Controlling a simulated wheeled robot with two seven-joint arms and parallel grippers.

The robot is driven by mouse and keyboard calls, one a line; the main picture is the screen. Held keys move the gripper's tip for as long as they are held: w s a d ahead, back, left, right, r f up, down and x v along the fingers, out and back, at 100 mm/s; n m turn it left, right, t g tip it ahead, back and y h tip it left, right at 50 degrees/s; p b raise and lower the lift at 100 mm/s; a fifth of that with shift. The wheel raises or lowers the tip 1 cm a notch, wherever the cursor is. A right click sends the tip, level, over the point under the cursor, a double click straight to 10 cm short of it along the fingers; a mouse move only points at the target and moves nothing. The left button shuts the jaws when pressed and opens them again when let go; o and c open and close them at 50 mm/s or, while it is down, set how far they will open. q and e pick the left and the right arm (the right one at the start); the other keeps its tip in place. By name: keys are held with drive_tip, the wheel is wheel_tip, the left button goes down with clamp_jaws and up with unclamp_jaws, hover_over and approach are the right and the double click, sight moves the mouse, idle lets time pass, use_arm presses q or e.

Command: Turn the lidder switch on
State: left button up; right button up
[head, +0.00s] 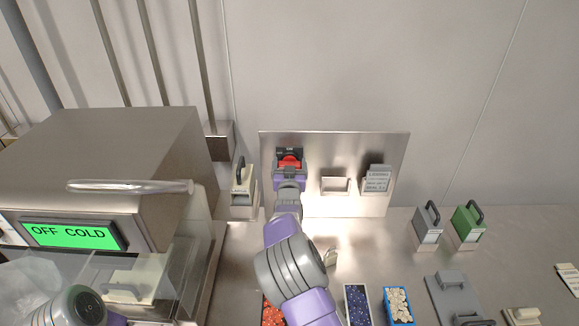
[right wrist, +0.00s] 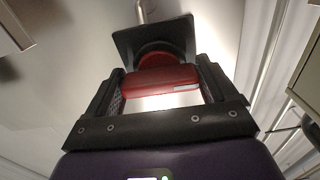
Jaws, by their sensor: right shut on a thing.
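The lidder switch, a red rotary knob (head: 289,161) on a dark square base, is on the metal back panel. It also shows in the right wrist view as a red bar-shaped handle (right wrist: 160,80) on a round red collar in front of a black square plate. My right gripper (head: 289,174) reaches up to it from below. In the right wrist view its two fingers stand either side of the red handle, shut on it. The bar lies nearly level across the picture. My left gripper is out of view; only part of the left arm shows at bottom left.
A steel machine (head: 110,170) at left has a green display (head: 73,234) reading OFF COLD. On the panel, a white holder (head: 335,186) and a labelled block (head: 377,180) sit right of the knob. Grey (head: 427,222) and green (head: 468,225) handled blocks stand further right.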

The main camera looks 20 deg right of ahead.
drive_tip(key=m+b, duration=0.3)
drive_tip(key=shift+f+b, duration=0.15)
drive_tip(key=shift+b, duration=0.2)
drive_tip(key=shift+m+b, duration=1.5)
drive_tip(key=shift+m, duration=0.3)
drive_tip(key=o, duration=0.8)
drive_tip(key=shift+o, duration=0.2)
drive_tip(key=v, duration=0.7)
drive_tip(key=shift+s, duration=0.35)
drive_tip(key=shift+a, duration=0.1)
